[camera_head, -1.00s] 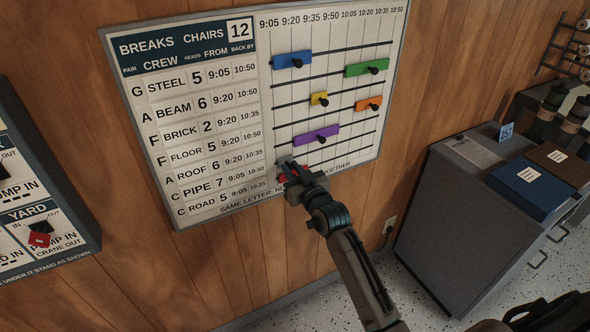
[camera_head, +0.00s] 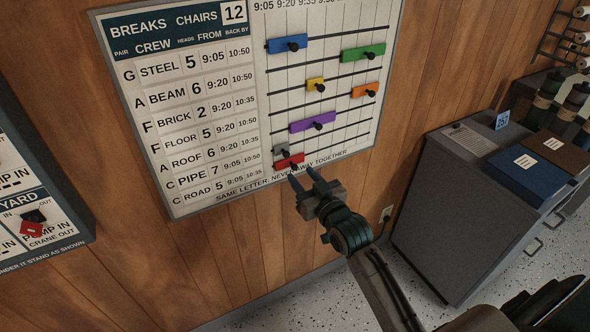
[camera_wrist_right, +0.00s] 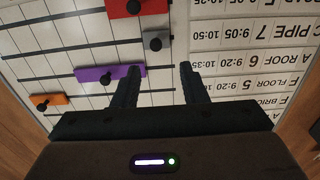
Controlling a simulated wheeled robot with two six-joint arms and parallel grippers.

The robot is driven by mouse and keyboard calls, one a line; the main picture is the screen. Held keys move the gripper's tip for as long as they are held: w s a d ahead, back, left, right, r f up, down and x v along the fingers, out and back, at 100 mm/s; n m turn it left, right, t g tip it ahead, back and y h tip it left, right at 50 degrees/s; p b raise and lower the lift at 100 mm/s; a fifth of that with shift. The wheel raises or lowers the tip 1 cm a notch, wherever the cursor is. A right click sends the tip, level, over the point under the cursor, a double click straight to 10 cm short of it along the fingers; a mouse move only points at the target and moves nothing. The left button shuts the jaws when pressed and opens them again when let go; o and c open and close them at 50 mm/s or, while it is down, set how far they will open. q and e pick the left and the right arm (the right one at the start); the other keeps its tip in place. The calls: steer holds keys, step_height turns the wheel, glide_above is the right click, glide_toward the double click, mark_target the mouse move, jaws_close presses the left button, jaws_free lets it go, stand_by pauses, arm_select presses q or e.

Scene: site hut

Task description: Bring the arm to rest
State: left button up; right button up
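My right gripper (camera_head: 303,178) is in front of the lower edge of the breaks board (camera_head: 180,207), just below the red slider (camera_head: 289,161). Its two fingers are apart with nothing between them. In the right wrist view the open fingers (camera_wrist_right: 161,78) point at the board, with the red slider (camera_wrist_right: 137,8), a grey slider (camera_wrist_right: 157,42) and the purple slider (camera_wrist_right: 112,76) beyond or beside them. My left gripper is not in view.
Blue (camera_head: 288,44), green (camera_head: 363,52), yellow (camera_head: 315,84) and orange (camera_head: 365,90) sliders sit on the board's rails. A grey cabinet (camera_head: 440,215) with a blue box (camera_head: 530,177) on top stands at right. Another board (camera_head: 45,215) hangs at left.

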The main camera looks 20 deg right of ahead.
steer(key=shift+s, duration=0.85)
step_height(320, 180, down, 19)
steer(key=d+g+h, duration=0.1)
steer(key=d+g, duration=0.2)
steer(key=g, duration=0.1)
steer(key=s+d+f+g, duration=0.15)
steer(key=s+f, duration=0.25)
steer(key=f, duration=0.4)
steer(key=s+a+f+m+g+h, duration=0.1)
steer(key=s+f+g, duration=0.15)
steer(key=f, duration=0.55)
steer(key=s+d+f+g, duration=0.1)
steer(key=s+f, duration=0.3)
steer(key=f, duration=0.3)
steer(key=s+f+g, duration=0.2)
steer(key=s+f, duration=0.5)
steer(key=s, duration=0.5)
steer(key=s+f+g, duration=0.3)
steer(key=s+f, duration=0.5)
steer(key=s, duration=0.5)
steer(key=s+f+g, duration=0.2)
steer(key=s+f, duration=0.6)
steer(key=s, duration=0.4)
steer(key=shift+s+f+g, duration=0.15)
steer(key=shift+f+g, duration=0.1)
steer(key=shift+g, duration=0.15)
